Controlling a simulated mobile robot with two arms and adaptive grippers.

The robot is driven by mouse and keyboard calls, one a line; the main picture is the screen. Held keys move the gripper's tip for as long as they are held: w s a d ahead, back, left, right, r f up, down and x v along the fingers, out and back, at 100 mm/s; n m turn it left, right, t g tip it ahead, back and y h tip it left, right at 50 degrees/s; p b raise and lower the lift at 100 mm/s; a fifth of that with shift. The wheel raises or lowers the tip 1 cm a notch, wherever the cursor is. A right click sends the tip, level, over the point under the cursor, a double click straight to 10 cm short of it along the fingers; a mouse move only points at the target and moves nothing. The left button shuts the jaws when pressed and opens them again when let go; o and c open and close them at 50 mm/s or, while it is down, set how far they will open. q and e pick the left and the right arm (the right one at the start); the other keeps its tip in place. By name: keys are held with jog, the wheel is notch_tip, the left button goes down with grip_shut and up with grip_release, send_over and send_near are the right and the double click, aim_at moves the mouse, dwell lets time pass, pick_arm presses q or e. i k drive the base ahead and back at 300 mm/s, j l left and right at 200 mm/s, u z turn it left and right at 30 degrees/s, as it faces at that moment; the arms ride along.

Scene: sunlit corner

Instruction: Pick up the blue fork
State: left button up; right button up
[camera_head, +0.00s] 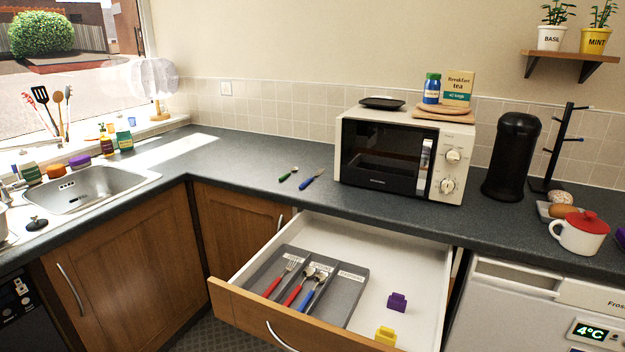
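A blue-handled utensil (307,183) lies on the dark worktop just left of the microwave. Its head points up and right; it is too small to tell its type for certain, but it may be the blue fork. A green-handled utensil (285,177) lies to its left, apart from it. In the open drawer below, a grey cutlery tray (346,297) holds a red-handled fork (274,283), a red-handled utensil (296,292) and a blue-handled utensil (309,298), which looks like a spoon. Neither of my grippers is in view.
The drawer (425,262) stands pulled out, with a purple block (397,302) and a yellow block (385,337) right of the tray. The microwave (390,155) stands behind the drawer. A sink (95,190) is at left. The worktop around the two loose utensils is clear.

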aim_at(302, 186)
jog(key=i+j+z, duration=0.15)
jog(key=z, duration=1.15)
jog(key=j+z, duration=0.25)
jog(key=j, duration=0.2)
jog(key=j+z, duration=0.25)
jog(key=j, duration=0.2)
jog(key=k+j+z, duration=0.1)
jog(key=j+z, duration=0.15)
jog(key=j, duration=0.2)
jog(key=k+j+z, duration=0.1)
jog(key=j+z, duration=0.15)
jog(key=j, duration=0.2)
jog(key=k+j+z, duration=0.25)
jog(key=j, duration=0.15)
jog(key=i, duration=0.1)
